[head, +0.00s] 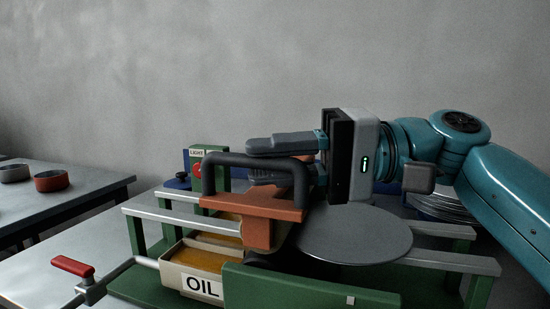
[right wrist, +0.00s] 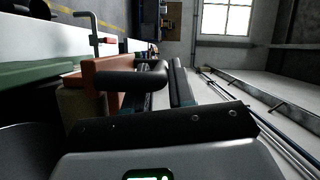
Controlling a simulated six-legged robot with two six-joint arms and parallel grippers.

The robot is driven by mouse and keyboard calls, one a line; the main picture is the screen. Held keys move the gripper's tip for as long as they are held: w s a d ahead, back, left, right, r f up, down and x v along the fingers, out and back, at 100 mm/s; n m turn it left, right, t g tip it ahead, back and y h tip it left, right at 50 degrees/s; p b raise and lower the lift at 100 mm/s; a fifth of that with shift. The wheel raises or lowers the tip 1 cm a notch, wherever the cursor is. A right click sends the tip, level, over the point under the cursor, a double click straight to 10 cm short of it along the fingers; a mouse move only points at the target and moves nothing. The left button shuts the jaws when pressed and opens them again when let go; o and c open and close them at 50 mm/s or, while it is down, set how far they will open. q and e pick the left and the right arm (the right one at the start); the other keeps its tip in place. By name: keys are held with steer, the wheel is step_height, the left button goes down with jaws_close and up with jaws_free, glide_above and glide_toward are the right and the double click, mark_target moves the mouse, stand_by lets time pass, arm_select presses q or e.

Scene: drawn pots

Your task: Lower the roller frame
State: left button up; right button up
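The roller frame (head: 270,207) is an orange-brown body with a black arched handle (head: 222,160). It sits above the oil tray (head: 205,257), beside a grey round disc (head: 355,235). My right gripper (head: 272,161) comes in from the right with one finger above and one below the handle's top bar. The fingers look closed on the bar. In the right wrist view, the handle (right wrist: 135,78) also lies between the fingers, and the orange body (right wrist: 105,68) shows beside it. The frame's underside and any roller are hidden. My left gripper is not in view.
A green stand with metal rails (head: 180,217) carries the tray. A red-handled crank (head: 73,266) sticks out at left. A box marked LIGHT with a red button (head: 198,168) stands behind. Small pots (head: 51,180) sit on a side table at far left.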

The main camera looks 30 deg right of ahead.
steer(key=shift+o, duration=1.4)
steer(key=shift+a+f+g, duration=0.15)
steer(key=shift+f+g, duration=0.15)
steer(key=shift+f, duration=0.2)
steer(key=shift+r, duration=0.1)
steer(key=shift+s+d+r, duration=0.1)
steer(key=shift+s+d, duration=0.05)
steer(key=shift+d, duration=0.25)
steer(key=f+p+v, duration=0.1)
steer(key=v, duration=1)
steer(key=shift+s+r+p, duration=0.15)
steer(key=shift+r+p, duration=0.25)
steer(key=shift+r, duration=0.05)
